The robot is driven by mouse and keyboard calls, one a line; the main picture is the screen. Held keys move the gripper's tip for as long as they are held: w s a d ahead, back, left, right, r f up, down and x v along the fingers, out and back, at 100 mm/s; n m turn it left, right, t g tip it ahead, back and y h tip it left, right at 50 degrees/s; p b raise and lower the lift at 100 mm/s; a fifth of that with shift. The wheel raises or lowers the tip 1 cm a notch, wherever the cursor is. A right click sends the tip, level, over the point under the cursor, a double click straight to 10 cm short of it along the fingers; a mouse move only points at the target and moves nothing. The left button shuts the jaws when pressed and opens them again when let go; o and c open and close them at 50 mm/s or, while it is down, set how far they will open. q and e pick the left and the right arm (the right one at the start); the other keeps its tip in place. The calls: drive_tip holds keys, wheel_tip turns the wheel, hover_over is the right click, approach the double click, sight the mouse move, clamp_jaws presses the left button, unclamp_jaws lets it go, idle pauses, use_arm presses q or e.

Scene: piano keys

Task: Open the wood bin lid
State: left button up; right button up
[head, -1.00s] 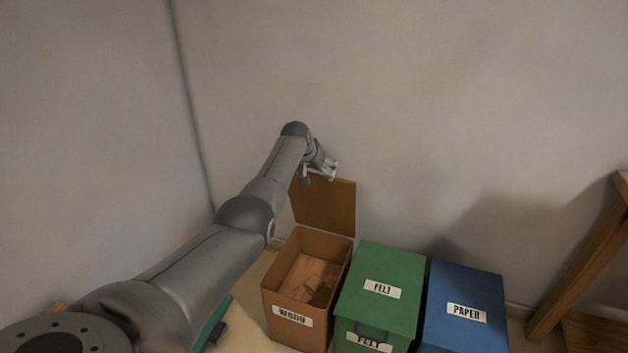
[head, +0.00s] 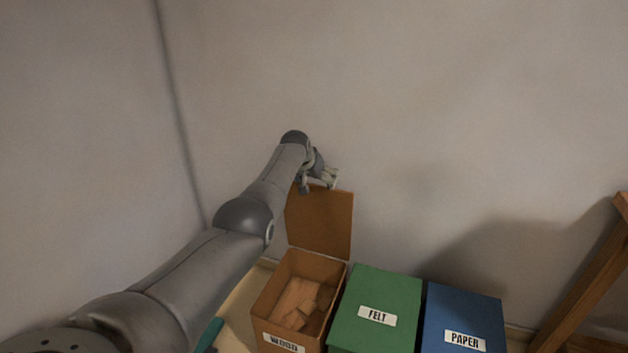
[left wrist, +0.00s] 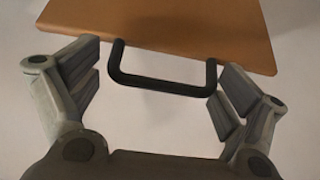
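The wood bin (head: 262,311) is an orange-brown box labelled WOOD at the lower middle of the head view. Its lid (head: 322,222) stands upright at the back of the bin, and wood pieces (head: 297,301) show inside. My left gripper (head: 331,180) is at the lid's top edge. In the left wrist view, my left gripper (left wrist: 160,88) has its fingers wide apart, one on each side of the lid's black handle (left wrist: 162,85), with gaps to it. The lid (left wrist: 165,28) fills the top of that view. My right gripper is not in view.
The green FELT bin (head: 376,291) stands just right of the wood bin, with its lid shut. The blue PAPER bin (head: 464,309) is beside it, also shut. A wall rises behind the bins. A wooden frame (head: 590,285) stands at the far right.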

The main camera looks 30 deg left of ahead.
use_arm(q)
drive_tip(key=shift+d+r, duration=0.1)
drive_tip(key=shift+s, duration=0.1)
drive_tip(key=v, duration=1.2)
idle(0.6)
idle(0.4)
